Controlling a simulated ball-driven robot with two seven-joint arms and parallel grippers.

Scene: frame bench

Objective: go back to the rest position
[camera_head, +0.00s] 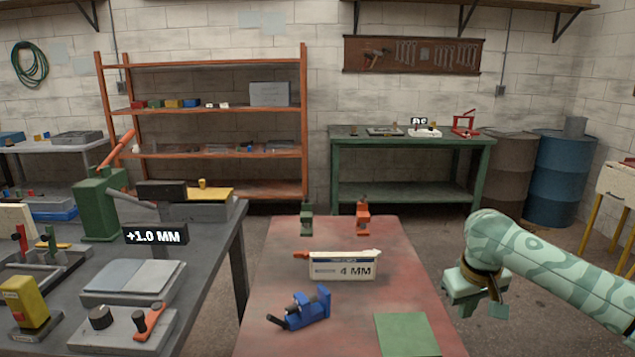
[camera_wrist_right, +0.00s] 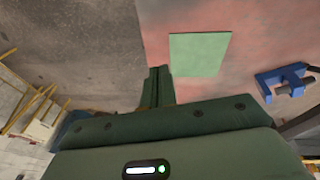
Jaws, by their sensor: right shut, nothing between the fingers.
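My right gripper (camera_head: 468,300) hangs at the end of my pale green patterned arm, to the right of the red bench (camera_head: 390,255) in the head view. It is beyond the bench's right edge and holds nothing. In the right wrist view its dark green fingers (camera_wrist_right: 160,85) are together, with nothing between them. Past the fingertips that view shows the bench edge and a flat green square (camera_wrist_right: 200,54). My left gripper does not show in either view.
On the red bench lie a blue clamp (camera_head: 305,308), a white "4 MM" block (camera_head: 343,266), a green clamp (camera_head: 307,219) and an orange clamp (camera_head: 363,216). A dark workbench (camera_head: 205,265) stands left. Barrels (camera_head: 560,175) stand at the back right. Open floor surrounds my right gripper.

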